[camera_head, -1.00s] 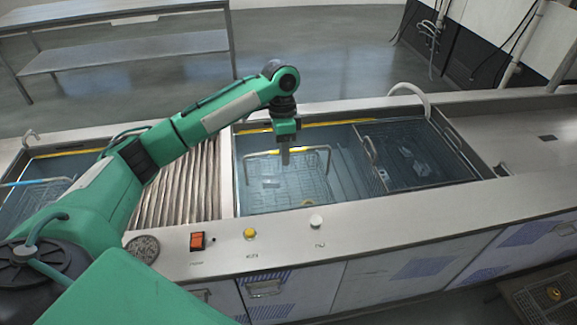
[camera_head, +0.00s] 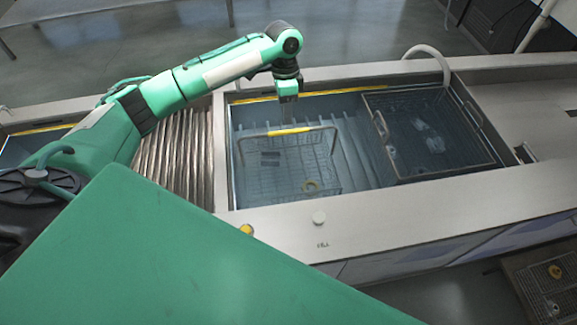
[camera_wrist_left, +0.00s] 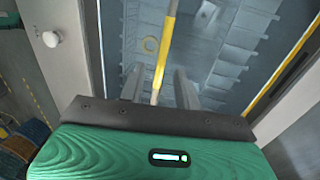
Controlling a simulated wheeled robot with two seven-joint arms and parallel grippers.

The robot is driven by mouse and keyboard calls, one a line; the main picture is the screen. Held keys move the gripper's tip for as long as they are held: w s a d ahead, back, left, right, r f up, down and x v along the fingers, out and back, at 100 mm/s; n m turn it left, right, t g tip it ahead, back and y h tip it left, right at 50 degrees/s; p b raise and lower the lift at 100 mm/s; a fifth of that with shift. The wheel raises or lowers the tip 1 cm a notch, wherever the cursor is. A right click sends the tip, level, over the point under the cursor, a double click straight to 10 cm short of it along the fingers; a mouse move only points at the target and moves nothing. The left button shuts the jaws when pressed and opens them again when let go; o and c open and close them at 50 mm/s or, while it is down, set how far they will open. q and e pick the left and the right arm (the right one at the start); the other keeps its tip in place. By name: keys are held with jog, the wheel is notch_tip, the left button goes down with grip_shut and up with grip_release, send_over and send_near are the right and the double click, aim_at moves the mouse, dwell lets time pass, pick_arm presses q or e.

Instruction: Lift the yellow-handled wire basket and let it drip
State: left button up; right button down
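The wire basket (camera_head: 335,165) with a yellow handle grip (camera_head: 288,131) sits in the bluish bath of the middle tank. Its handle stands up above the mesh. A small yellowish ring (camera_head: 311,187) and a dark part (camera_head: 270,157) lie in it. My left gripper (camera_head: 288,118) points down at the handle, just behind its grip in the head view. In the left wrist view the gripper (camera_wrist_left: 160,88) is open, and the yellow grip (camera_wrist_left: 166,50) runs between its two fingers with gaps visible. Whether the fingertips touch it I cannot tell. My right gripper is not seen.
A second wire basket (camera_head: 400,178) with pale parts hangs at the tank's right side. A ribbed metal drainboard (camera_head: 180,155) lies left of the tank. A white knob (camera_head: 319,217) and a yellow button (camera_head: 246,229) sit on the front ledge (camera_head: 400,205).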

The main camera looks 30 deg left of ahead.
aim_at(287, 131)
pick_arm(q)
notch_tip(287, 131, down, 3)
jog(key=shift+s+d+r, duration=0.1)
jog(key=shift+s+d, duration=0.05)
jog(key=shift+f+p, duration=0.3)
jog(key=shift+p, duration=0.1)
jog(key=f, duration=0.1)
jog(key=f+p, duration=0.1)
jog(key=f, duration=0.1)
jog(key=shift+s+d+f+p, duration=0.1)
jog(key=shift+s+f+p, duration=0.2)
jog(key=shift+f, duration=0.55)
jog(key=c, duration=0.7)
jog(key=shift+r, duration=0.1)
grip_shut()
